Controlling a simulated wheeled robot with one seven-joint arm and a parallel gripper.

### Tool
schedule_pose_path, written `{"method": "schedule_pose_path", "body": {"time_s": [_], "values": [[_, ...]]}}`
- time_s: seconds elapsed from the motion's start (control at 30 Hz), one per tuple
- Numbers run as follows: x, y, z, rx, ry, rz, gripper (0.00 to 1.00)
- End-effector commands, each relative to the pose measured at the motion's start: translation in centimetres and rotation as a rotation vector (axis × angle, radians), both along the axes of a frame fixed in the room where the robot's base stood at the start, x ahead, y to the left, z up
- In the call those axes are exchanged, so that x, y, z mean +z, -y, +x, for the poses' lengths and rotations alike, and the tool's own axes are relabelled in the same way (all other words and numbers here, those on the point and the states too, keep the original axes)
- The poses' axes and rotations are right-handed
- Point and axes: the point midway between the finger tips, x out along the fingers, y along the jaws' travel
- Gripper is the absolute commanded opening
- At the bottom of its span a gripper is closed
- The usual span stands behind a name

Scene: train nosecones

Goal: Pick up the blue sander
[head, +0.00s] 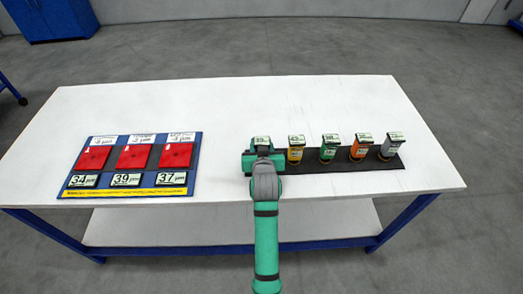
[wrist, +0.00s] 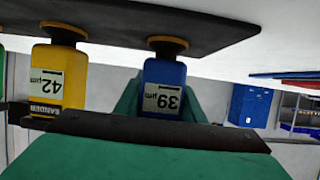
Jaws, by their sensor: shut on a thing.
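The blue sander (wrist: 165,72), labelled 39 µm, sits upside down in the wrist view between the fingers of my gripper (wrist: 160,108). Its round pad meets the black mat (wrist: 110,30), and I see no clear gap there. In the head view my gripper (head: 262,160) is over the left end of the mat (head: 340,172) and hides most of the sander; its label (head: 262,140) shows on top. My gripper is shut on the blue sander.
To its right stand a yellow sander (head: 296,154), a green one (head: 329,154), an orange one (head: 360,153) and a grey one (head: 391,152). A blue board (head: 197,145) with red panels lies at left. The back of the white table (head: 240,95) is clear.

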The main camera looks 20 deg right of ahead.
Motion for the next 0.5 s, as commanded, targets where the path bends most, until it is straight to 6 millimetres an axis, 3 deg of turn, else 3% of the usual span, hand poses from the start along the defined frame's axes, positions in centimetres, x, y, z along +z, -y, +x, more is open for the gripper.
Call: {"method": "schedule_pose_path", "body": {"time_s": [0.27, 0.5], "values": [[0.5, -0.1, 0.0, 0.001, 0.002, -0.001, 0.05], [3.2, -0.1, 0.1, 0.001, 0.006, -0.002, 0.05]]}}
